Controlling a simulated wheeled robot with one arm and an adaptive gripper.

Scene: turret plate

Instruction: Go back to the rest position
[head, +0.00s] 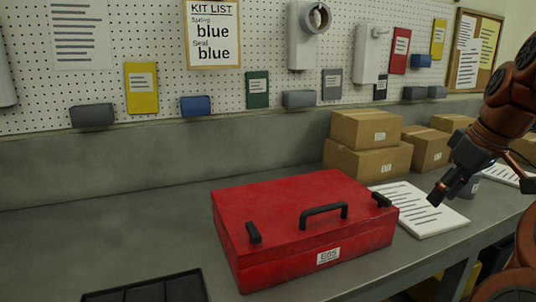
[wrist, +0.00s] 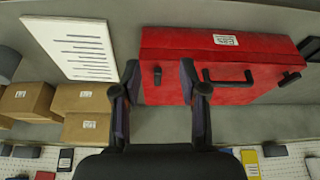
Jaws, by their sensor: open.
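My gripper (head: 451,185) is at the right of the head view, raised above the bench beside a white printed sheet. In the wrist view my gripper (wrist: 159,95) shows two dark fingers spread apart with nothing between them. The closed red case (head: 305,225), with black handle and latches, sits on the bench left of my gripper in the head view. It also shows in the wrist view (wrist: 225,60), beyond the fingertips.
The grey bench (head: 120,235) is clear at left, apart from a dark tray (head: 150,290) at the front edge. Cardboard boxes (head: 366,129) stand at the back right. A printed sheet (head: 418,208) lies right of the case. A pegboard (head: 160,50) with a kit list hangs behind.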

